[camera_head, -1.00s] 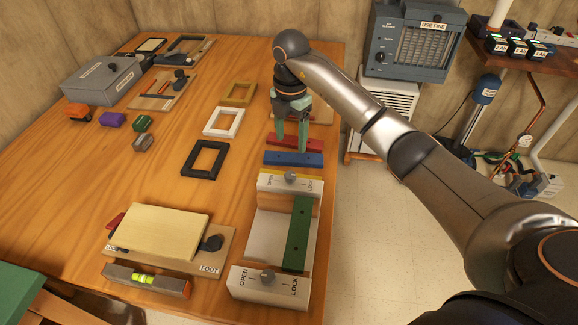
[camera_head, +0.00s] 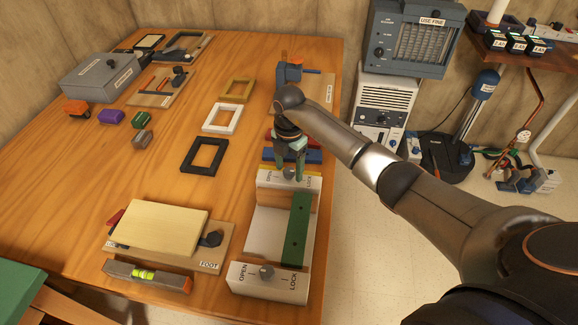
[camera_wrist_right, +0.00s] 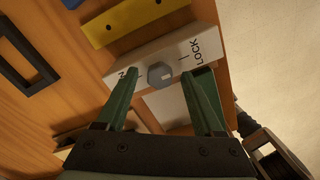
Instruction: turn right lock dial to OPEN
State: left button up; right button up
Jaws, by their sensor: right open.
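A white lock block (camera_head: 303,185) with a grey dial (camera_head: 289,173) stands at the far end of a fixture on the bench. Its face reads OPEN at left and LOCK at right. In the right wrist view this dial (camera_wrist_right: 160,75) lies between my green fingers, and I cannot read its pointer for certain. My right gripper (camera_head: 288,172) is open and empty above the block; its fingers partly hide the dial. A second block (camera_head: 285,286) at the near end has a similar dial (camera_head: 266,271) between OPEN and LOCK. My left gripper is not in view.
A green bar (camera_head: 297,232) spans between the two blocks. Blue and red bars lie just beyond the far block, and a yellow bar (camera_wrist_right: 130,22) shows in the wrist view. Picture frames (camera_head: 204,156) and a FOOT-labelled board (camera_head: 220,257) lie left. The bench edge is close on the right.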

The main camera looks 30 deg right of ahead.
jog(key=shift+c, duration=0.2)
grip_shut()
